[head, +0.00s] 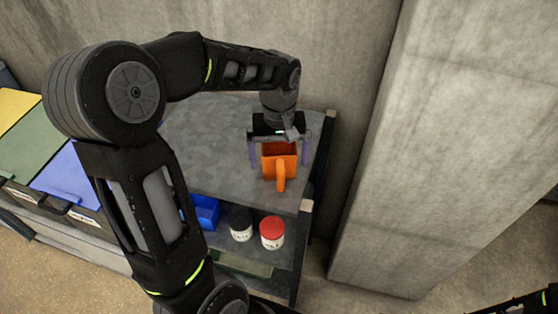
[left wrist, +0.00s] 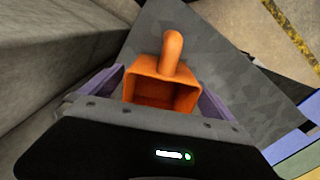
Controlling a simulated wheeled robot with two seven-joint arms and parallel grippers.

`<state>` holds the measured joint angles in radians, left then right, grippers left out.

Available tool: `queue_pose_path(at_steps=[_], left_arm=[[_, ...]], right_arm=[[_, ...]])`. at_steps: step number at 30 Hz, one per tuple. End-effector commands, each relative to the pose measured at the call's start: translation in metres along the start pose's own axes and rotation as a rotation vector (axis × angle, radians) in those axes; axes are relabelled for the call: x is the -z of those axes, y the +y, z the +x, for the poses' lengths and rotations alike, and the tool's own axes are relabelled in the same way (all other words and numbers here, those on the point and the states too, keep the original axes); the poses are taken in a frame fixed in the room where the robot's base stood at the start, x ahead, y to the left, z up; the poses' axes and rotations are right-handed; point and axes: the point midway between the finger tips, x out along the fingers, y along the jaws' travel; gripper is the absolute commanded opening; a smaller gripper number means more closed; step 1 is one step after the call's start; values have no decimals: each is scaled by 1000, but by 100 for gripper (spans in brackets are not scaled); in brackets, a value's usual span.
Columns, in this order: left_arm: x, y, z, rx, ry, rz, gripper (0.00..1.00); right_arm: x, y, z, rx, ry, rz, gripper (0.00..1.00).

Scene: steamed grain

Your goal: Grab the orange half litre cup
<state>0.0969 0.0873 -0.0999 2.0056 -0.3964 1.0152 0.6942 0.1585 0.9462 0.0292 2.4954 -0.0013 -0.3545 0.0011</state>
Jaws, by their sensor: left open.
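The orange cup (head: 279,163) stands on the grey top of a shelf unit (head: 205,150), near its right end. Its handle points toward the front of the shelf in the head view. My left gripper (head: 280,164) is open over the cup, with one purple finger on each side of it. In the left wrist view the cup (left wrist: 162,92) shows its open, empty inside and its handle, between the spread fingers of my left gripper (left wrist: 160,88). I cannot tell whether the fingers touch the cup. My right gripper is not in view; only part of my right arm shows at the lower right corner.
On the shelf below are a blue bin (head: 207,211), a jar with a dark lid (head: 240,223) and a jar with a red lid (head: 272,232). Yellow, green and blue lidded bins (head: 30,148) stand at the left. A concrete pillar (head: 445,150) rises right of the shelf.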

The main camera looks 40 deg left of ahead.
Motion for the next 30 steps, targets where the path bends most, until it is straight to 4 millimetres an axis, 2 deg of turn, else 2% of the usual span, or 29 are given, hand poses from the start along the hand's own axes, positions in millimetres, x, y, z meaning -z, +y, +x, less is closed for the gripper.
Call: queue_pose_path(at_steps=[2,26,30], left_arm=[[0,0,0,0,0,0,98],[0,0,0,0,0,0,33],[0,0,0,0,0,0,32]], right_arm=[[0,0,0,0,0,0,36],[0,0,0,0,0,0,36],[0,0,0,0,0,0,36]])
